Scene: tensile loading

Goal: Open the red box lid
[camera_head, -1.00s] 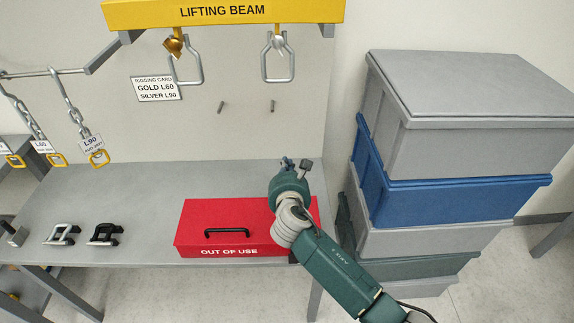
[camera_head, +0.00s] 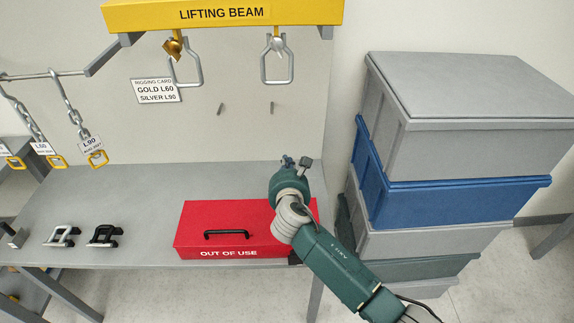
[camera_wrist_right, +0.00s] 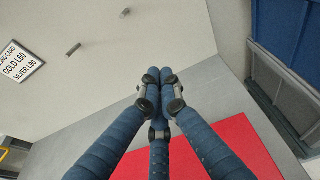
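The red box (camera_head: 205,219) sits on the grey bench, its lid shut, with a black handle (camera_head: 226,234) and an "OUT OF USE" label on the front. My right gripper (camera_head: 287,161) is over the box's right end and hides part of it. In the right wrist view its blue fingers (camera_wrist_right: 160,82) come together at the tips with nothing between them, and the red box (camera_wrist_right: 232,145) shows beneath and beyond them. The gap between gripper and lid is hard to judge. My left gripper is not in view.
Stacked grey and blue crates (camera_head: 455,200) stand close to the right of my arm. A silver shackle (camera_head: 62,236) and a black shackle (camera_head: 104,236) lie on the bench (camera_head: 150,185), left of the box. The yellow lifting beam (camera_head: 140,15) and chains (camera_head: 75,115) hang above.

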